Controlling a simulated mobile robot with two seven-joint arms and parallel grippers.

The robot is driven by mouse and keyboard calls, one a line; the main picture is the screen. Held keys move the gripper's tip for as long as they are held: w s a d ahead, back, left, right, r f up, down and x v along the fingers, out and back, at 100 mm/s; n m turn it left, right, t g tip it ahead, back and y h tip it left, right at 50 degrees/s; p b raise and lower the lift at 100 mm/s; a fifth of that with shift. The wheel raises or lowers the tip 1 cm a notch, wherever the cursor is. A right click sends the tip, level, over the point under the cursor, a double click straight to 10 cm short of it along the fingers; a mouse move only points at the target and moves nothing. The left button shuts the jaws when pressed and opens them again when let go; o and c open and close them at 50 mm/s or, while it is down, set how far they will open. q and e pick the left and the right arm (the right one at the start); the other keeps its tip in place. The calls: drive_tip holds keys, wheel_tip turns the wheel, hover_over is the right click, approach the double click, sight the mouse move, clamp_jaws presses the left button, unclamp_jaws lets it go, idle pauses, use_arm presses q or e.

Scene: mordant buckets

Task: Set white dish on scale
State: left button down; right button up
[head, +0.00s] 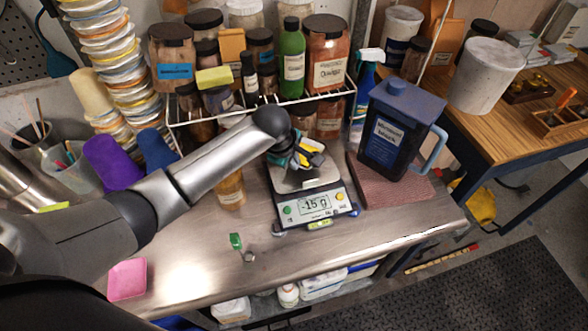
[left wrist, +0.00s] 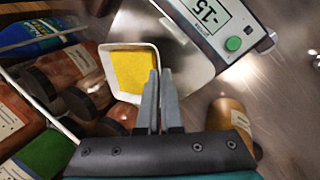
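The white dish (left wrist: 108,74) holds yellow powder (left wrist: 133,72) and shows in the left wrist view. In the head view its yellow content (head: 313,158) shows over the scale's pan. My left gripper (left wrist: 160,74) has its fingers close together on the dish's side wall; it also shows in the head view (head: 300,158), partly hiding the dish. The scale (head: 312,205) reads -15 g, and its pan (left wrist: 190,72) lies beneath and beside the dish. Whether the dish touches the pan cannot be told. My right gripper is not in view.
A wire shelf (head: 345,92) with several jars and bottles stands behind the scale. A dark jug (head: 397,130) stands on a reddish mat (head: 395,188) at the right. An amber jar (head: 230,190) is left of the scale. The bench front is mostly clear, with a pink tray (head: 127,279).

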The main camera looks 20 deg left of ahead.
use_arm(q)
drive_tip(key=shift+f, duration=1.55)
drive_tip(key=shift+f, duration=0.15)
drive_tip(key=c, duration=1.1)
unclamp_jaws()
drive_tip(key=shift+s+r, duration=0.2)
drive_tip(key=shift+r, duration=0.5)
drive_tip(key=p+v, duration=0.1)
drive_tip(key=v, duration=1)
drive_tip(key=shift+a+p, duration=0.1)
drive_tip(key=shift+p, duration=0.3)
